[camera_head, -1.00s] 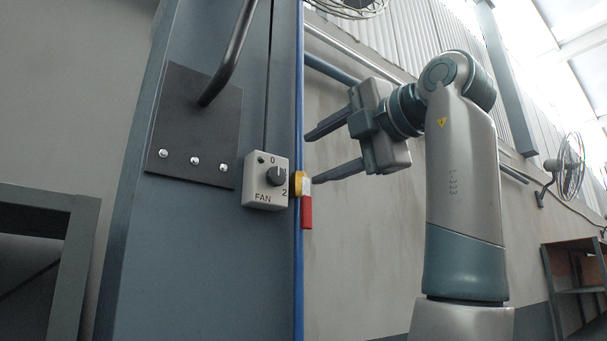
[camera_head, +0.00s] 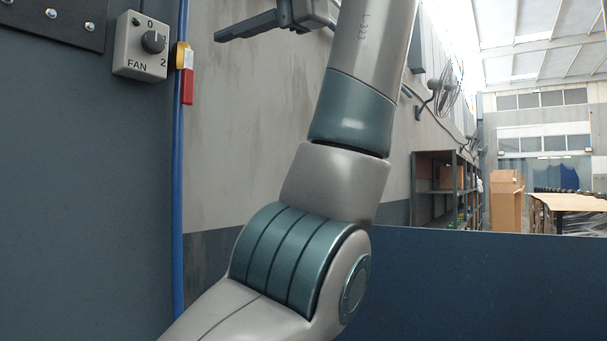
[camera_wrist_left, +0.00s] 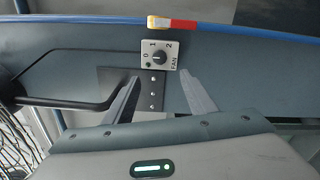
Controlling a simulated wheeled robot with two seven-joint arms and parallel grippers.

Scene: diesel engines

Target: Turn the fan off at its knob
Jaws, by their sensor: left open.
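The fan knob (camera_head: 153,42) is a dark round knob on a pale grey box marked FAN (camera_head: 139,65), mounted on a blue-grey post. The box carries the marks 0 and 2 and a green light; exactly where the knob points is unclear. In the left wrist view the knob (camera_wrist_left: 160,58) lies beyond and between the finger tips, with 0, 1 and 2 around it. My left gripper (camera_wrist_left: 160,79) is open and empty, facing the box and apart from it. In the head view only one finger and part of its body show, right of the box. My right gripper is out of view.
A dark plate with bolts (camera_head: 50,20) and bent handle (camera_wrist_left: 70,103) sits beside the box. A blue pipe (camera_head: 178,180) and a yellow-red tag (camera_head: 186,75) run along the post's edge. A wall fan (camera_head: 447,92) hangs farther right, above a shelf (camera_head: 440,185).

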